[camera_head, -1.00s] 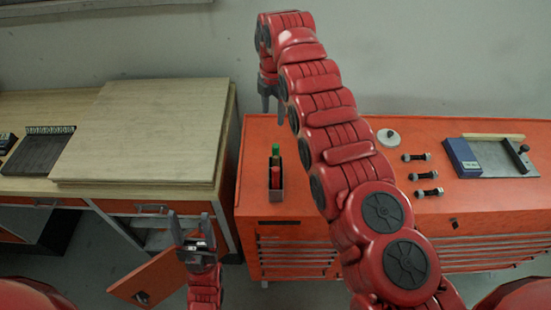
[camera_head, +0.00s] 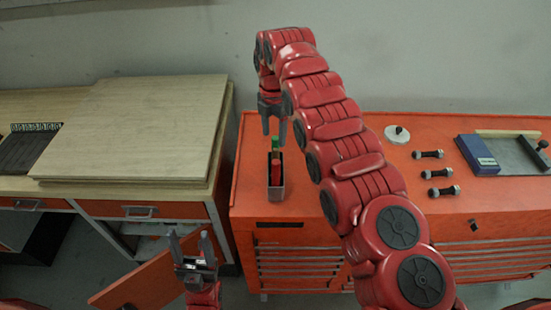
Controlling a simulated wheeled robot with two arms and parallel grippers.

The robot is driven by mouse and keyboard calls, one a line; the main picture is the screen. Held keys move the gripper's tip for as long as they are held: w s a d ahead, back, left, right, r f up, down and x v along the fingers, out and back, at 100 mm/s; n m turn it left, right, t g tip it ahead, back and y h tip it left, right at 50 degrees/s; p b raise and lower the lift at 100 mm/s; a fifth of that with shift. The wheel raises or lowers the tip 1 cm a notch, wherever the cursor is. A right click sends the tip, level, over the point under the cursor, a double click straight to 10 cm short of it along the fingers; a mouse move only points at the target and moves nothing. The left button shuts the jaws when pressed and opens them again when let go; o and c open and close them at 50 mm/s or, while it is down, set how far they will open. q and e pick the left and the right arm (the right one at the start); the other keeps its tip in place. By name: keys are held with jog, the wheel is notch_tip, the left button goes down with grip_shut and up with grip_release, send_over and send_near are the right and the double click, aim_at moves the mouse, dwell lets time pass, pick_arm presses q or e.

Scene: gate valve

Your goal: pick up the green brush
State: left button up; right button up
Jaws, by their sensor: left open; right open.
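The green brush (camera_head: 275,142) stands upright in a small dark holder (camera_head: 276,193) on the orange cabinet top, with a red item (camera_head: 275,172) in front of it in the same holder. My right gripper (camera_head: 274,137) points down with its fingers apart. In the picture its fingertips overlap the green top from either side; how far above or behind the brush they are I cannot tell. Only the upper part of the brush shows. My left gripper (camera_head: 189,236) is open and empty, low in front of the workbench, apart from the brush.
On the orange cabinet (camera_head: 250,225) lie a pale round disc (camera_head: 397,135), several dark bolts (camera_head: 428,154) and a blue box (camera_head: 477,154) by a grey tray (camera_head: 519,158). A wooden workbench (camera_head: 140,130) stands at left, with an open orange door (camera_head: 130,285) below.

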jog(key=shift+s+d+f+p, duration=0.1)
jog(key=shift+d+f+p, duration=0.05)
jog(key=shift+f+p, duration=0.35)
notch_tip(320, 180, down, 4)
jog(key=p, duration=0.2)
jog(key=shift+r+p, duration=0.15)
jog(key=shift+p, duration=0.25)
jog(key=shift+d+f, duration=0.1)
jog(key=shift+f, duration=0.25)
grip_shut()
